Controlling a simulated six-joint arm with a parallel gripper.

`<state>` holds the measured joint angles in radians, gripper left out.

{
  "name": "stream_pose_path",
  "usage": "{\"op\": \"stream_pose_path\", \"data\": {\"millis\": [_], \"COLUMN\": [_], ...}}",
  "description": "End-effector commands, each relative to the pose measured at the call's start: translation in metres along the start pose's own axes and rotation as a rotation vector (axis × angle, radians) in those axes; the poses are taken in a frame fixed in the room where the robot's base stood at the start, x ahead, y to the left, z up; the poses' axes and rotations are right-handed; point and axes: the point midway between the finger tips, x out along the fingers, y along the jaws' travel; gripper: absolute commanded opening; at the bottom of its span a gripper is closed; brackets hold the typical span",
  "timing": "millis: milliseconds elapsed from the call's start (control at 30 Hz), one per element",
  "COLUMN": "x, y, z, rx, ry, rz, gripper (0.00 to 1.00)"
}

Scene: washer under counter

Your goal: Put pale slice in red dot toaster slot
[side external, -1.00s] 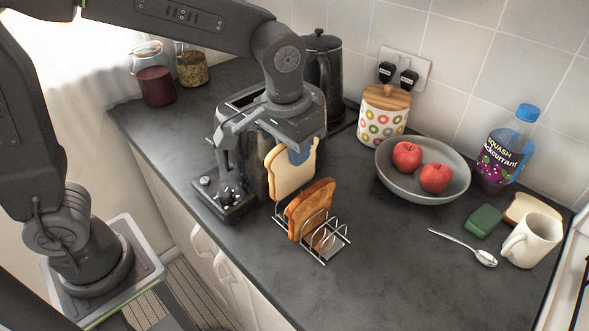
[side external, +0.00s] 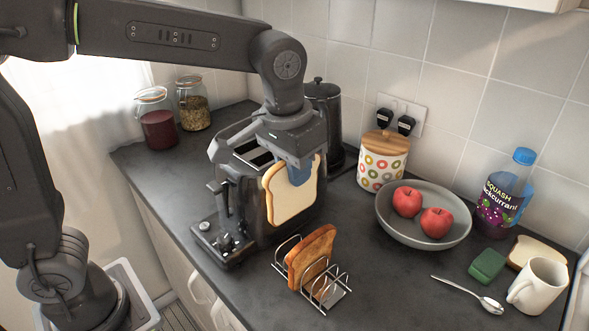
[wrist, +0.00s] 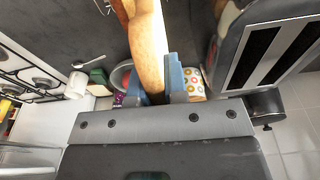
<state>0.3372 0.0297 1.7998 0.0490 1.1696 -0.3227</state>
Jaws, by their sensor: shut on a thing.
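My gripper (side external: 299,172) is shut on the pale slice (side external: 290,192), holding it upright by its top edge. In the side view the slice hangs in front of the toaster (side external: 247,192), clear of the toast rack (side external: 338,292). In the wrist view the slice (wrist: 148,50) is edge-on between the blue fingers. The toaster's two dark slots (wrist: 262,48) show to the right of the slice in that view, and no slice is seen in them. I cannot make out a red dot. The toaster's front is partly hidden by the slice.
A browned slice (side external: 316,250) stands in the wire rack. A patterned canister (side external: 381,168), a grey bowl (side external: 433,235) with two red apples, a squash bottle (side external: 500,200), a mug (side external: 540,285) and a spoon (side external: 468,292) lie to the right. A dark kettle (side external: 330,130) stands behind the toaster.

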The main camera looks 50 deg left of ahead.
Motion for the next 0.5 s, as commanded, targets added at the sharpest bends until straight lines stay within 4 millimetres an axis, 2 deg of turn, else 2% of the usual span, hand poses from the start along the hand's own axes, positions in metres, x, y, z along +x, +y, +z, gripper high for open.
{"op": "stream_pose_path", "data": {"millis": [167, 400, 500], "x": [-0.013, -0.077, -0.098], "y": [0.000, 0.000, 0.000], "z": [-0.003, -0.013, -0.015], "rx": [0.000, 0.000, 0.000], "ry": [0.004, 0.007, 0.005], "rz": [0.001, 0.002, 0.001], "gripper": [0.00, 0.00, 0.00]}}
